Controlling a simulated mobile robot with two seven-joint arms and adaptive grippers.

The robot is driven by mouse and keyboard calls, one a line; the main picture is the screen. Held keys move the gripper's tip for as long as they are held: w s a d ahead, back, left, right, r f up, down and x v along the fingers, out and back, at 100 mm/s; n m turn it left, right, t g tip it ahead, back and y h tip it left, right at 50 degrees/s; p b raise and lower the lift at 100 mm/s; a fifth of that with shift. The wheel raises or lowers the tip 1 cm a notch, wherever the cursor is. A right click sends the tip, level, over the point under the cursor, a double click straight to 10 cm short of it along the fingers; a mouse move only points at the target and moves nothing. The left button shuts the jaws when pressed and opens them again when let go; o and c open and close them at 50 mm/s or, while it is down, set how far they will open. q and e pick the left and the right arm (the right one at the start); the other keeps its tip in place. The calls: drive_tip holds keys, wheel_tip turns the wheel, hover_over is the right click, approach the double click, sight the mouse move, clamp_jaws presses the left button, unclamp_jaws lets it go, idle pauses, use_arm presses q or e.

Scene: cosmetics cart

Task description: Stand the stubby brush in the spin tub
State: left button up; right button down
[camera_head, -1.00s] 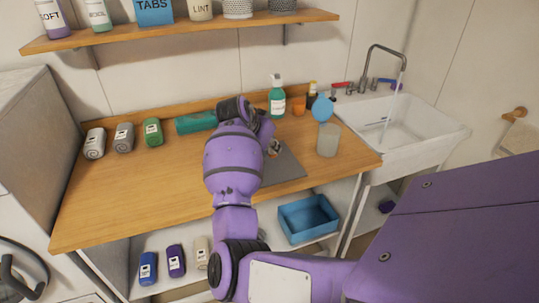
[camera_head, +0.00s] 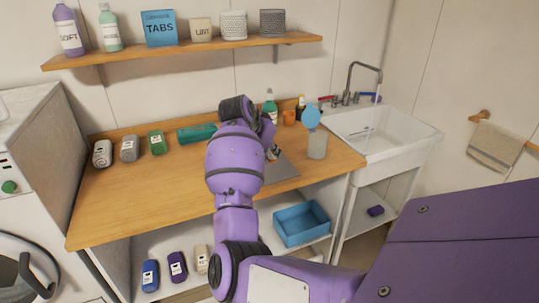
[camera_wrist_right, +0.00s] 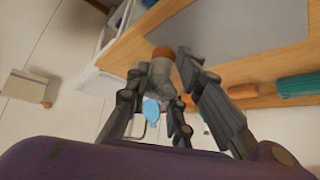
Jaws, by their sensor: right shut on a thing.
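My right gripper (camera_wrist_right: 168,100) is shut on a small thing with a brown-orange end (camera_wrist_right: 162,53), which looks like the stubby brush. Fingers hide much of it. In the head view the gripper (camera_head: 272,152) is low over the grey mat, largely covered by my purple arm. A translucent, frosted tub (camera_head: 317,146), which I take for the spin tub, stands upright just right of the gripper, apart from it. A round blue piece (camera_head: 311,116) shows above its rim and also in the right wrist view (camera_wrist_right: 151,110); whether it is attached is unclear. My left gripper is out of view.
The grey mat (camera_head: 284,168) lies on the wooden counter (camera_head: 130,203). Rolled towels (camera_head: 129,148) lie left, and a sink (camera_head: 385,133) is right. A blue bin (camera_head: 301,222) sits below.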

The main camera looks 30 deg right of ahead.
drive_tip(key=shift+s+a+r, duration=0.1)
drive_tip(key=shift+s, duration=0.1)
drive_tip(key=s+a+r+n+t+y, duration=0.15)
drive_tip(key=a+r+n, duration=0.25)
drive_tip(key=a, duration=0.4)
drive_tip(key=s+a+r+n+t+y, duration=0.1)
drive_tip(key=a+r+n+t+y, duration=0.2)
drive_tip(key=a+n, duration=0.35)
drive_tip(key=s+a+f+n+y, duration=0.2)
drive_tip(key=s+a+f, duration=0.3)
drive_tip(key=s+a, duration=0.4)
drive_tip(key=shift+s+a+n+y, duration=0.25)
drive_tip(key=shift+a+n+y, duration=0.15)
drive_tip(key=shift+a, duration=0.9)
